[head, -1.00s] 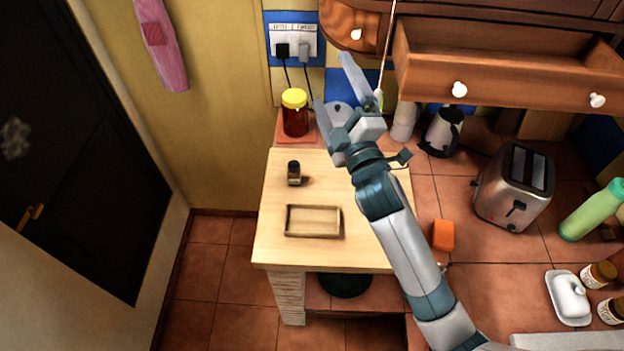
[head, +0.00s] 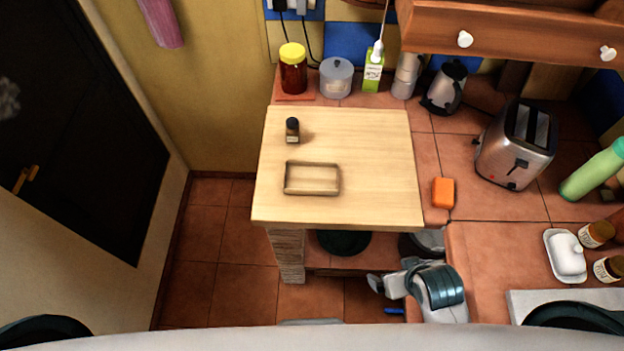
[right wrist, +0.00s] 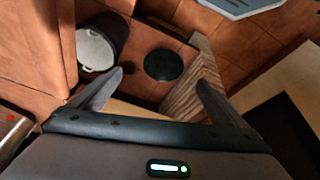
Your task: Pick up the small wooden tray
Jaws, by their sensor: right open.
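The small wooden tray (head: 312,192) is a shallow rectangular frame lying flat on the light wooden counter top (head: 375,170). It shows only in the head view, with nothing touching it. My right gripper (head: 376,287) is low, in front of and below the counter's front edge, to the right of the tray and well apart from it. In the right wrist view its two fingers (right wrist: 152,92) are spread with nothing between them. The tray is not visible in that view. My left gripper is in neither view.
A small dark-capped jar (head: 292,130) stands just behind the tray. An orange block (head: 443,192) and a toaster (head: 515,145) are to the right. Under the counter are a brick pillar (right wrist: 192,80), a grey pot (right wrist: 100,42) and a dark green round object (right wrist: 163,65).

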